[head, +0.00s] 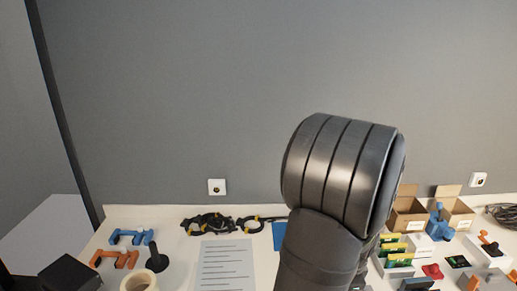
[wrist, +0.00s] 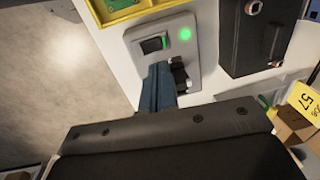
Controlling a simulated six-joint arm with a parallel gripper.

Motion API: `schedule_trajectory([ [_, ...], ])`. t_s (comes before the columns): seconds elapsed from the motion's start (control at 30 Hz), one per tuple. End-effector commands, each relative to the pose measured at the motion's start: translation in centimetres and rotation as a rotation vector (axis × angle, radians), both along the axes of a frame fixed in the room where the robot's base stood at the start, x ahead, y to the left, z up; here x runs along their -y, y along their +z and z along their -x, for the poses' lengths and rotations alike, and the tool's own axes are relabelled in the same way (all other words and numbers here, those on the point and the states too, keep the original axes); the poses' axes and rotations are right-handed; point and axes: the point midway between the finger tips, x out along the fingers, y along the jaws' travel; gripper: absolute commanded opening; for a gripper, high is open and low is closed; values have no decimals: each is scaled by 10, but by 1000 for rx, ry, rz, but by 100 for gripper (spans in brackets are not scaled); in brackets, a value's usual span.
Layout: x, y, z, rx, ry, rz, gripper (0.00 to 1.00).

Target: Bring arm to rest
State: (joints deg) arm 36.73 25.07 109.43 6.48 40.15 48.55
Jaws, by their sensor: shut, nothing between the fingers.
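My arm (head: 335,185) rises in front of the table in the head view, with its thick dark joint against the grey wall. My gripper does not show there; the arm hides it or it is out of frame. In the wrist view my gripper (wrist: 160,75) shows as narrow blue-grey fingers, closed together and empty, beyond the dark gripper body. The fingers appear in front of a light grey panel (wrist: 198,74) with a black switch and a lit green lamp. I cannot tell whether they touch it.
On the white table are blue (head: 131,237) and orange (head: 114,259) parts, black cables (head: 208,222), a paper sheet (head: 226,265), green boards (head: 393,249) and open cartons (head: 408,216). A black box (wrist: 258,35) is beside the panel. The space above the table's left is clear.

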Motion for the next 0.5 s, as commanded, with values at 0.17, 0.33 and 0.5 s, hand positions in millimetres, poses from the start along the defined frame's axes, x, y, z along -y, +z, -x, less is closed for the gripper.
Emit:
schedule_trajectory([
  [0.17, 1, -21, -1, 3, 1, 3, 0],
  [0.33, 1, 7, 3, 4, 1, 3, 0],
  [0.5, 1, 23, 5, 3, 0, 2, 0],
])
